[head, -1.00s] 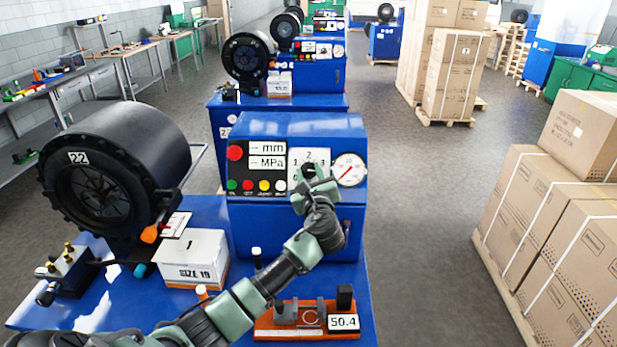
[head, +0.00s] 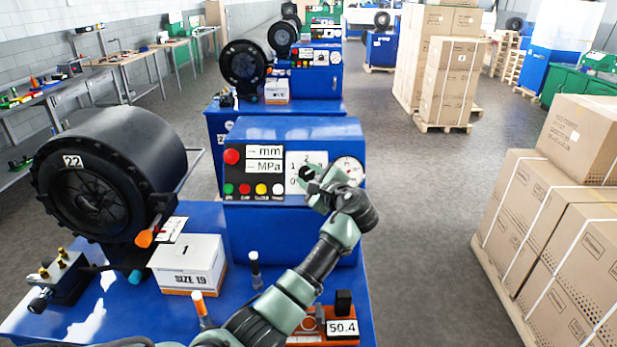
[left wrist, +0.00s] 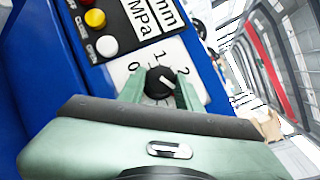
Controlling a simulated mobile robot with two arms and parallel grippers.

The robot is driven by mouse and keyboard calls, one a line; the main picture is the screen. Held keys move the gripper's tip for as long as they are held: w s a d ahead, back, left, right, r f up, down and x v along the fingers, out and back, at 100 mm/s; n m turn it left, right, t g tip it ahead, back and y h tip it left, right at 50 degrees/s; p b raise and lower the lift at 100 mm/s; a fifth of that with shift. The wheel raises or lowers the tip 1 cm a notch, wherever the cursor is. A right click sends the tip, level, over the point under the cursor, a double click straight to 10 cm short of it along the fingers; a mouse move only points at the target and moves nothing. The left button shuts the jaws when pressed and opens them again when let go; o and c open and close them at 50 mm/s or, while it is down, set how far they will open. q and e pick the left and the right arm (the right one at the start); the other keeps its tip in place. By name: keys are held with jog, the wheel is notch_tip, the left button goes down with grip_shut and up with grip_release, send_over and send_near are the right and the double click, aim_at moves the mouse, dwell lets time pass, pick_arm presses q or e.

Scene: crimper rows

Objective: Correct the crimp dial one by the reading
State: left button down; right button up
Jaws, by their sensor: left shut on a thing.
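The crimp dial is a black knob on a white plate marked 0, 1, 2, on the blue machine's front panel. In the left wrist view the knob (left wrist: 159,80) shows between the two green fingers of my left gripper (left wrist: 160,92), its white pointer line slanting toward the 2 side. In the head view my left gripper (head: 313,180) is at the dial plate (head: 292,163), shut on the knob and hiding much of it. The display (head: 269,159) shows dashes for mm and MPa. A plate reading 50.4 (head: 342,328) stands at the bench front. My right gripper is not in view.
A round gauge (head: 349,171) sits right of the dial. Colored buttons (head: 253,189) lie left of it. A black crimper head marked 22 (head: 110,175) and a SIZE 19 box (head: 188,265) stand on the blue bench. Strapped cartons (head: 560,240) stand at right across clear floor.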

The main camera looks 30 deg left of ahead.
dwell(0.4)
pick_arm(q)
jog(key=c, duration=1)
grip_release()
jog(key=shift+o, duration=0.2)
jog(key=b+v, duration=0.2)
jog(key=v, duration=0.5)
jog(key=shift+s+d+b, duration=0.2)
jog(key=shift+d+b, duration=0.15)
